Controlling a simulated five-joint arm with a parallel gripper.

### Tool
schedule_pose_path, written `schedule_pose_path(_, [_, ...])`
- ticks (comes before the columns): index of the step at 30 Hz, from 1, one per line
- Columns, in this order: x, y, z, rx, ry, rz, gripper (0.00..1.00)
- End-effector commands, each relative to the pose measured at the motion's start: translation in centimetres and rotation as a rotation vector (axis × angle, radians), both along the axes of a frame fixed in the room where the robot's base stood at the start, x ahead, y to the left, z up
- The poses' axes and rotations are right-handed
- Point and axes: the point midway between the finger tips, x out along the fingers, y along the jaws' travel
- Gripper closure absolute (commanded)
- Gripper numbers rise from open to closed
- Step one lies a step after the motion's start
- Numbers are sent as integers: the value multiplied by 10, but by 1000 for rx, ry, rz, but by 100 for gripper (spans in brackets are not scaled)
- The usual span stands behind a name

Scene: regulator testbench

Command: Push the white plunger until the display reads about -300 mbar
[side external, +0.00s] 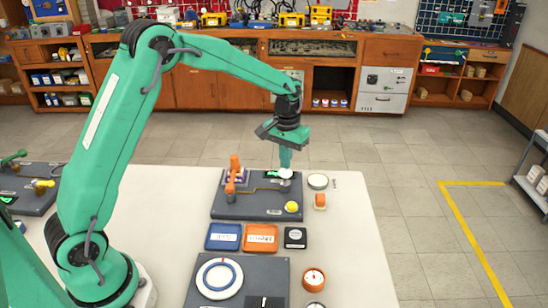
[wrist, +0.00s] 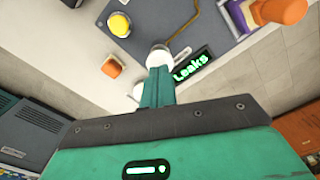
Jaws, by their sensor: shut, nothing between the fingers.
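The white plunger (side external: 285,174) stands at the back right of the dark grey testbench board (side external: 255,210). My gripper (side external: 285,165) is shut and points down, its fingertips right at the plunger's top. In the wrist view my fingers (wrist: 160,72) overlap the lower edge of the round white plunger (wrist: 159,53). I cannot tell whether they touch it or how far it is pressed. The display (wrist: 193,64) beside the plunger shows green text that reads "Leaks"; no pressure number is legible. In the side view the display is too small to read.
An orange handle (side external: 233,177) stands left of the plunger and a yellow knob (side external: 291,207) in front of it. A white round item (side external: 318,181) and a small orange item (side external: 320,201) are to the right. Blue, orange and black trays (side external: 223,236) lie in front.

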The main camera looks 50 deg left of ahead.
Motion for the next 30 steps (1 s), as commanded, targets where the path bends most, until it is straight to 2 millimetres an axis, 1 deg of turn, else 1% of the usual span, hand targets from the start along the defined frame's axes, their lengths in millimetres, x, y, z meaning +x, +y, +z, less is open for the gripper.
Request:
schedule_pose_path(11, [0, 0, -1, 0, 0, 0, 100])
schedule_pose_path(24, [0, 0, -14, 0, 0, 0, 100])
schedule_pose_path(30, [0, 0, -14, 0, 0, 0, 100])
